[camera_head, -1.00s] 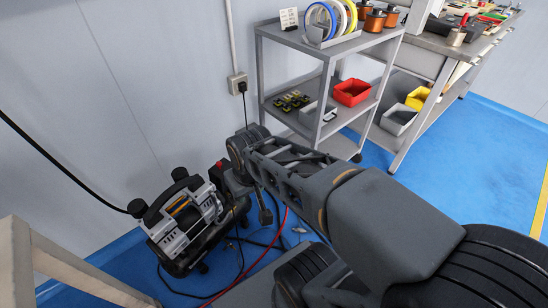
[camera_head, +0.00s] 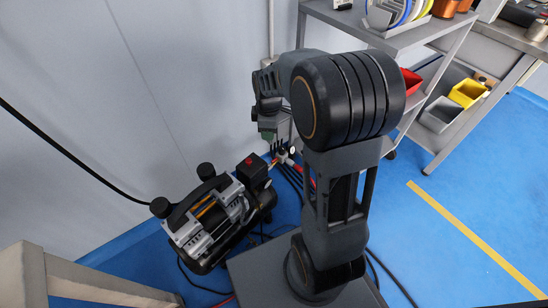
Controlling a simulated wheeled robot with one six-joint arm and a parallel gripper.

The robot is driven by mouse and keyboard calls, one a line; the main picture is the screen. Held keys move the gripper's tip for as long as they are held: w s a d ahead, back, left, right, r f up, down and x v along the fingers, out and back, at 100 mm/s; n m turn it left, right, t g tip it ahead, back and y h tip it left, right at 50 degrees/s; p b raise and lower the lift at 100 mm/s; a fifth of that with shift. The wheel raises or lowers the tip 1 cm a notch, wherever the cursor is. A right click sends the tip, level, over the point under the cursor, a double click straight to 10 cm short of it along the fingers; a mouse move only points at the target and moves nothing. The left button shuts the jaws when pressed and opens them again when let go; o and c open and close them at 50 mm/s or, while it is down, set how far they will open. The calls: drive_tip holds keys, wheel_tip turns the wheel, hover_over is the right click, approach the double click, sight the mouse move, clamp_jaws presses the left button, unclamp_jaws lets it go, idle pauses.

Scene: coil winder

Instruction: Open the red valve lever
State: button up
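A black and silver air compressor (camera_head: 208,222) stands on the blue floor by the wall. A small manifold with a gauge (camera_head: 291,150) sits at its right end, with several hoses running from it. Small red parts show around this manifold, but I cannot tell which one is the valve lever. My gripper (camera_head: 268,134) hangs from my arm just above and left of the manifold, close to the wall. It looks apart from the manifold, though depth is hard to judge. Its fingers are too small and dark to read.
A grey shelf cart (camera_head: 395,42) stands to the right, beside a workbench with a yellow bin (camera_head: 467,93) and a grey bin (camera_head: 440,115) below. Hoses and cables lie on the floor. A beige frame (camera_head: 75,285) is at lower left. Blue floor at right is clear.

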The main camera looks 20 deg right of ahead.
sight(275, 159)
drive_tip(key=w+d+f+n+g, duration=0.1)
drive_tip(key=w+d+f+n, duration=0.25)
drive_tip(key=f, duration=0.25)
drive_tip(key=w+d+f+n, duration=0.2)
drive_tip(key=w+f+n, duration=0.2)
drive_tip(key=f+n, duration=0.15)
drive_tip(key=f+b, duration=0.1)
drive_tip(key=f, duration=0.3)
drive_tip(key=f+b, duration=0.2)
drive_tip(key=f, duration=0.2)
drive_tip(key=f+b, duration=0.2)
drive_tip(key=f, duration=0.2)
drive_tip(key=shift+s+f, duration=0.25)
drive_tip(key=shift+f, duration=0.1)
drive_tip(key=shift+f+b, duration=0.5)
drive_tip(key=shift+f, duration=0.45)
drive_tip(key=shift+c, duration=0.4)
clamp_jaws()
